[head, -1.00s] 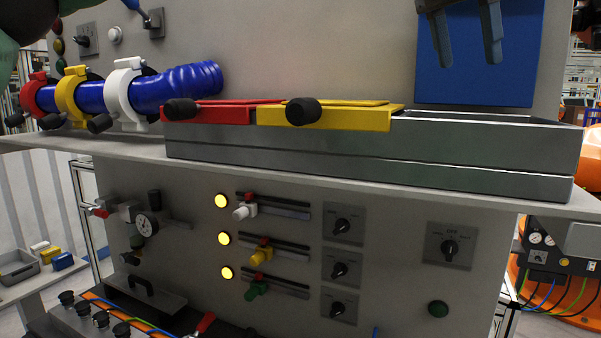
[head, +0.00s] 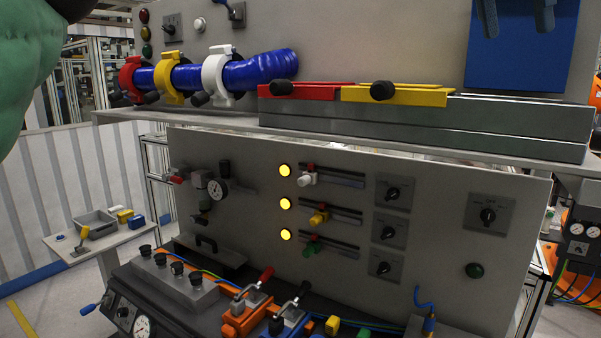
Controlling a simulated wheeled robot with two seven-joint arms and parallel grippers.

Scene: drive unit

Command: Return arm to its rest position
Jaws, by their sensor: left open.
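My left gripper (head: 518,32) hangs in from the top edge at the upper right of the head view. Its two dark grey fingers point down, apart, with nothing between them. They show in front of a blue panel (head: 522,65) on the grey upright wall; I cannot tell the gap in depth. The wrist above the fingers is out of view. A green link of my own arm fills the upper left corner. My right gripper is not in view.
Below the fingers is a shelf with a metal channel (head: 520,125) and red (head: 315,91) and yellow (head: 415,96) covers. A blue hose (head: 262,70) in clamps lies to the left. A control panel (head: 440,250) and a lower bench (head: 170,275) stand underneath. A side table (head: 115,235) stands at the left.

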